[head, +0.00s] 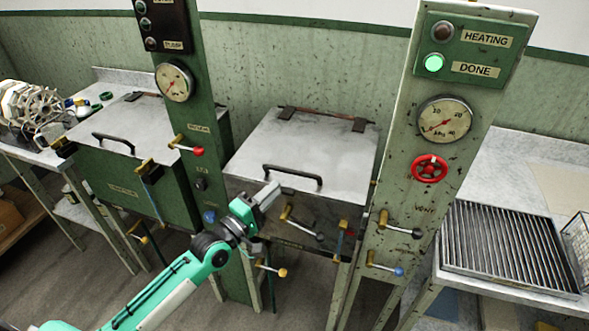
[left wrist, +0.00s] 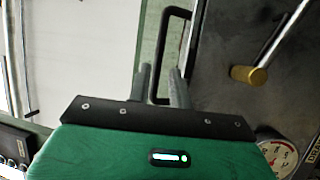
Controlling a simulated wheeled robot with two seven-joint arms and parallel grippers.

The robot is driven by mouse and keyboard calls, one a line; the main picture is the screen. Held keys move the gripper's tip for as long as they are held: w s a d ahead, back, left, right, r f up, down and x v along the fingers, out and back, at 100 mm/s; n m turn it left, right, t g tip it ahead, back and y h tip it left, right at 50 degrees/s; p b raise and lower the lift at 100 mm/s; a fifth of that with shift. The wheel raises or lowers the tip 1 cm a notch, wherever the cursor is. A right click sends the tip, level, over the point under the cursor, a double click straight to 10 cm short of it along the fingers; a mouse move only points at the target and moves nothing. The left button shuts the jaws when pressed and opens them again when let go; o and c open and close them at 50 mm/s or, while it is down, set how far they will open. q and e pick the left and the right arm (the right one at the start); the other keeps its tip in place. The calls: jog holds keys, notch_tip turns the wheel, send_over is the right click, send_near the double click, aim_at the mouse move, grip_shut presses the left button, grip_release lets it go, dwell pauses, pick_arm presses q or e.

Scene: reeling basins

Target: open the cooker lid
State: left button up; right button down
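The cooker lid (head: 305,145) in the middle of the head view is a flat grey metal plate, lying closed on its box, with dark hinges at the back. Its black bar handle (head: 292,177) runs along the front edge; it also shows in the left wrist view (left wrist: 169,45). My left gripper (head: 272,190) is at the left part of the handle, on the front side of the lid. In the left wrist view its two fingers (left wrist: 160,85) are apart, with the handle bar appearing between them; I cannot tell whether they touch it. My right gripper is not in view.
A second, green basin with a closed lid (head: 120,125) stands left. A post (head: 445,130) on the right carries a gauge, a red handwheel (head: 430,169) and a lit green DONE lamp (head: 434,63). Levers (head: 300,222) stick out near the cooker front. A slatted rack (head: 510,243) lies at right.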

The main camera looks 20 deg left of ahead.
aim_at(293, 172)
pick_arm(q)
jog(key=p+x, duration=0.1)
jog(key=x, duration=0.7)
jog(key=shift+w, duration=0.2)
grip_shut()
